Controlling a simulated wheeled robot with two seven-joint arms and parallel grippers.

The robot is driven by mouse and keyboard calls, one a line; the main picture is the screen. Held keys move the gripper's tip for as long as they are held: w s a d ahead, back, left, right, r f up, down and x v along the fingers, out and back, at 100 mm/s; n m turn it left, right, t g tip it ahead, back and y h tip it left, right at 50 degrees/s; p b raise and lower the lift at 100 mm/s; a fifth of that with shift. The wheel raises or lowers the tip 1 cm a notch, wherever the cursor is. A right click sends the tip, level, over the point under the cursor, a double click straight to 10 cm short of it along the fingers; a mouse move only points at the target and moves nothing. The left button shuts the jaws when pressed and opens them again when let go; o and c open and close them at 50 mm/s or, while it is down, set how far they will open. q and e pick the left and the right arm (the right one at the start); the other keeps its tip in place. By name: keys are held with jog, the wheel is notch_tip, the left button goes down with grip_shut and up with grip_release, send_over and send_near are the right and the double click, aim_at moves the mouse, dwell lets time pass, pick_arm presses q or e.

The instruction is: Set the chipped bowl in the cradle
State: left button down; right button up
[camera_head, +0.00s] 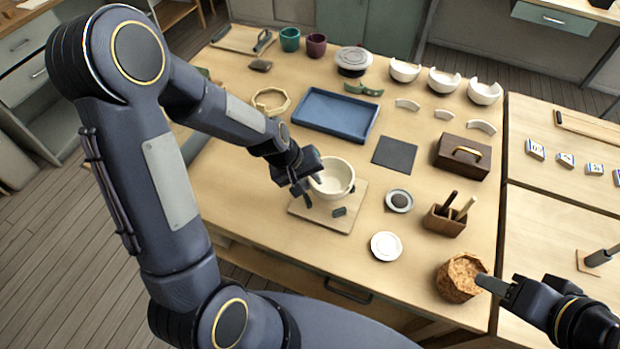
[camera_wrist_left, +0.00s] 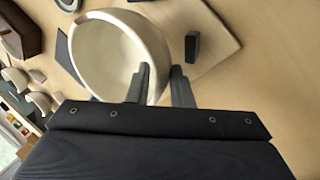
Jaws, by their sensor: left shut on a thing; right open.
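A cream bowl (camera_head: 339,176) is over the back part of a pale wooden board (camera_head: 355,196) near the table's middle. My left gripper (camera_head: 307,186) is shut on the bowl's near-left wall. In the left wrist view the bowl (camera_wrist_left: 92,50) is large, with its rim between my left fingers (camera_wrist_left: 160,82). I cannot tell whether its base touches the board. A pale ring-shaped stand (camera_head: 271,113), perhaps the cradle, lies behind and left of the bowl. My right gripper (camera_head: 494,286) is open and empty beside a cork-like pot (camera_head: 458,279).
A small dark block (camera_head: 339,212) lies on the board. Behind are a blue tray (camera_head: 337,110) and a dark mat (camera_head: 395,154). A wooden box (camera_head: 463,157), tool holder (camera_head: 444,221) and small dishes (camera_head: 385,246) stand right. Several chipped white bowls (camera_head: 443,80) line the back.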

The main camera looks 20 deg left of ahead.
pick_arm(q)
jog(key=shift+f+b, duration=1.2)
jog(key=shift+b, duration=0.05)
dwell(1.9)
dwell(0.5)
jog(key=c, duration=1.2)
grip_release()
jog(key=shift+s+f, duration=0.1)
jog(key=shift+s+a+f, duration=0.1)
jog(key=shift+c, duration=1.4)
